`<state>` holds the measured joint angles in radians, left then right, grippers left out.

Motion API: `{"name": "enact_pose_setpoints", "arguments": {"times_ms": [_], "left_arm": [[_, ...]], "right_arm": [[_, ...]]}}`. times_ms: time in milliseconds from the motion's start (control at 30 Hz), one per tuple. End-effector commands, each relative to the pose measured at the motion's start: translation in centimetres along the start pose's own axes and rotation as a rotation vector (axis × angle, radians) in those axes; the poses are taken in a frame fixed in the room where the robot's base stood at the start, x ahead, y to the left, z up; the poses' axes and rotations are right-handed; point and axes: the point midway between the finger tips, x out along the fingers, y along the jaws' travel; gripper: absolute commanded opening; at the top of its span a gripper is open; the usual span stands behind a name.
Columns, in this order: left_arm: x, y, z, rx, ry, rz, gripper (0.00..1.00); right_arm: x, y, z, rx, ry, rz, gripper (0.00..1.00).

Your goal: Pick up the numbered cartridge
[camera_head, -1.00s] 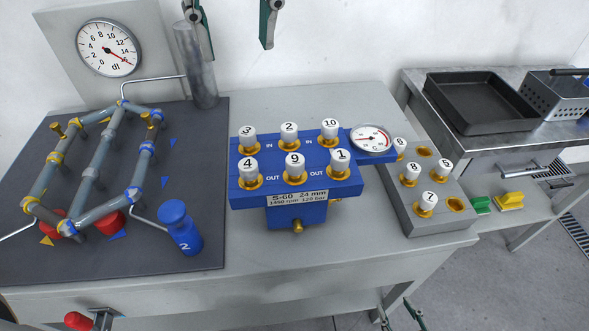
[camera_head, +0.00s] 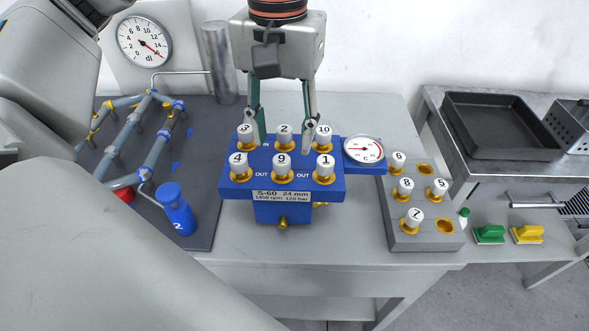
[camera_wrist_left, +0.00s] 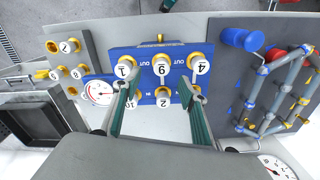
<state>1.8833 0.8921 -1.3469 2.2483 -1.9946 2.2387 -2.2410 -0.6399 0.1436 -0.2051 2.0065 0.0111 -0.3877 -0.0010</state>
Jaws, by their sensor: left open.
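White numbered cartridges stand upright in gold collars on a blue block (camera_head: 345,187): cartridge 3 (camera_head: 243,130), cartridge 2 (camera_head: 284,133) and cartridge 10 (camera_head: 324,131) at the back, cartridge 4 (camera_head: 238,162), cartridge 9 (camera_head: 282,162) and cartridge 1 (camera_head: 325,164) in front. My left gripper (camera_head: 284,147) points down over the block, open and empty, with fingertips to either side of cartridge 2. In the left wrist view, cartridge 2 (camera_wrist_left: 163,102) shows between the fingers; one finger hides cartridge 3. Whether the fingers touch anything, I cannot tell. My right gripper is out of view.
A grey block (camera_head: 395,232) holds several more cartridges, including cartridge 7 (camera_head: 413,217), and has empty sockets. A dial gauge (camera_head: 364,149) adjoins the blue block. A black tray (camera_head: 500,125) stands right.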

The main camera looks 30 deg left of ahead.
Motion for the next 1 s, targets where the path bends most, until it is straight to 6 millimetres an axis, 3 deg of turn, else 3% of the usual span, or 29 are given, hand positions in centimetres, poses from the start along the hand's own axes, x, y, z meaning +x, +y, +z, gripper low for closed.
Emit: {"name": "enact_pose_setpoints", "arguments": {"times_ms": [433, 767, 933, 1000], "left_arm": [[5.7, -0.2, 0.5, -0.001, -0.004, -0.001, 0.43], [6.3, -0.1, 0.4, -0.001, 0.001, 0.001, 0.43], [6.3, -0.1, 0.4, -0.001, 0.000, 0.000, 0.04], [6.3, -0.1, 0.4, -0.001, 0.000, 0.000, 0.00]], "right_arm": [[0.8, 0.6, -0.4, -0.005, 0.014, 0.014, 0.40], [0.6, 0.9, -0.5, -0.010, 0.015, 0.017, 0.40], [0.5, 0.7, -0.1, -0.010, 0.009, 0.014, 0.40], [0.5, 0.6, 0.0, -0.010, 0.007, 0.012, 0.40]]}}
